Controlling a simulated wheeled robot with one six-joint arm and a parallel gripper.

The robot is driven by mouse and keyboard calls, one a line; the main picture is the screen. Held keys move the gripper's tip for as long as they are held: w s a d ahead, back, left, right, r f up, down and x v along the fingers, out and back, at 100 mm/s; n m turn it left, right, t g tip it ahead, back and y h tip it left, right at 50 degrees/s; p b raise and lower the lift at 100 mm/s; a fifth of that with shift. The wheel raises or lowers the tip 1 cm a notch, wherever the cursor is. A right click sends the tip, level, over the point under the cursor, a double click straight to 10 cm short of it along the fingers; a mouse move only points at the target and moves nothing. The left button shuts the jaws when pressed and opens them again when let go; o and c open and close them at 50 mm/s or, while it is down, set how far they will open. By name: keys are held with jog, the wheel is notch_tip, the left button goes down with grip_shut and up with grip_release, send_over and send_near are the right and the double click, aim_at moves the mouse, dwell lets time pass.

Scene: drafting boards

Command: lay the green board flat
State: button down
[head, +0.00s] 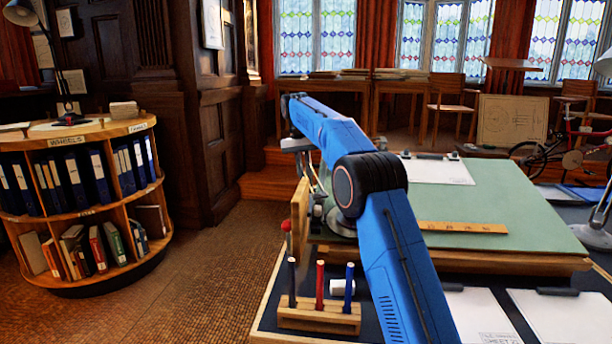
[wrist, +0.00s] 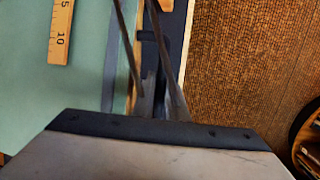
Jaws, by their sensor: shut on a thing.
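The green board (head: 500,200) spans the right half of the head view, with a thick wooden front edge. Its tilt is hard to judge there. It also fills the left of the wrist view (wrist: 50,100). My blue arm reaches over its left end and hides part of it. In the wrist view my gripper (wrist: 132,5) has its two thin dark fingers on either side of the board's wooden edge and appears shut on it. The exact contact is too small to see. In the head view the gripper is mostly hidden behind the arm.
A wooden ruler (head: 463,227) and a clipped sheet (head: 437,170) lie on the board. A pen rack (head: 320,317) with upright pens stands in front, beside a white cylinder (head: 341,287). A lamp (head: 595,235) stands right. Carpet (head: 205,265) is clear at left before a round bookcase (head: 85,128).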

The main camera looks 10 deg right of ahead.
jog(key=shift+w+f, duration=0.1)
jog(key=shift+f, duration=0.05)
dwell(0.3)
jog(key=c, duration=1.8)
grip_release()
jog(key=shift+o, duration=0.2)
